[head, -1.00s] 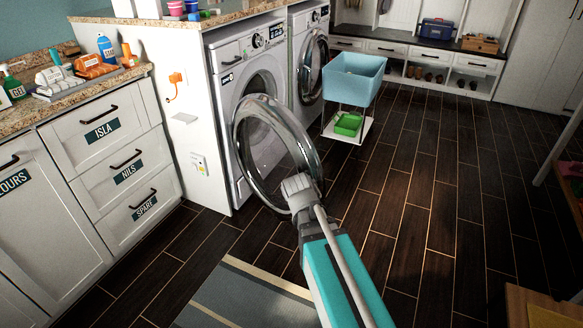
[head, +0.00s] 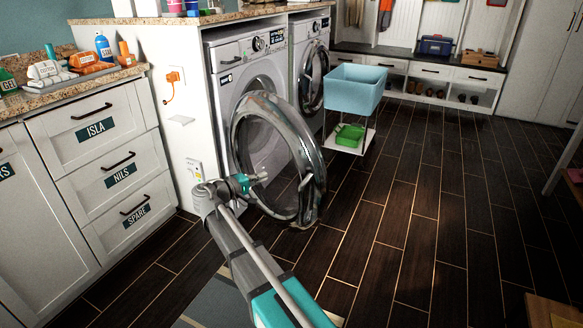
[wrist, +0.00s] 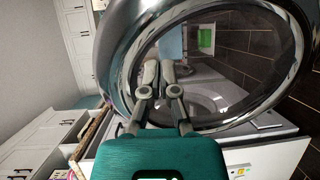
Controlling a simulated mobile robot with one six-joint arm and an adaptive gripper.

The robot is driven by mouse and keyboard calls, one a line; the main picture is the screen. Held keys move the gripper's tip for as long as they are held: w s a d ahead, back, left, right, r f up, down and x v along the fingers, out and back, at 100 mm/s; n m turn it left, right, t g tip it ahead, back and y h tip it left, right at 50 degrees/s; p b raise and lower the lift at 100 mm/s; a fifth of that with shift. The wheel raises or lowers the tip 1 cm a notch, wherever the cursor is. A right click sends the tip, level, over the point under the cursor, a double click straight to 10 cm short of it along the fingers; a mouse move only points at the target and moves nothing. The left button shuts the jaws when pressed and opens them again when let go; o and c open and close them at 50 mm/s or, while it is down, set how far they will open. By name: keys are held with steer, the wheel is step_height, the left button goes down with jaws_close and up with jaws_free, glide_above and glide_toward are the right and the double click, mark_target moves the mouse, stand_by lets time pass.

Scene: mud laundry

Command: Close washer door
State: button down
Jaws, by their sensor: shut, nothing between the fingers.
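The near white washer (head: 222,110) has its round door (head: 318,165) standing open, swung out from the front. The door has a shiny chrome ring around clear glass. My gripper (head: 262,177) overlaps the lower left part of the door in the head view, with its tip over the glass. In the wrist view, my gripper (wrist: 160,72) has its two fingers close together and empty in front of the glass, inside the ring (wrist: 115,65). I cannot tell whether the fingertips touch the door.
A second washer-like machine (head: 312,50) stands beyond the door. A blue tub (head: 353,88) on a stand with a green tray (head: 349,133) is to the right. White drawers (head: 110,165) stand at left. Dark floor (head: 410,200) is clear at right.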

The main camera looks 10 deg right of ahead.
mark_target(296, 157)
steer(key=shift+w+a+r+t, duration=0.2)
steer(key=shift+a, duration=0.2)
steer(key=shift+w+a+r+t, duration=0.15)
steer(key=shift+a+t, duration=0.05)
steer(key=shift+a, duration=0.2)
steer(key=shift+d, duration=0.1)
steer(key=shift+h, duration=0.3)
steer(key=x, duration=1.3)
steer(key=shift+w+d+f, duration=0.1)
steer(key=shift+d, duration=0.1)
steer(key=shift+w+d, duration=0.1)
steer(key=shift+d, duration=0.05)
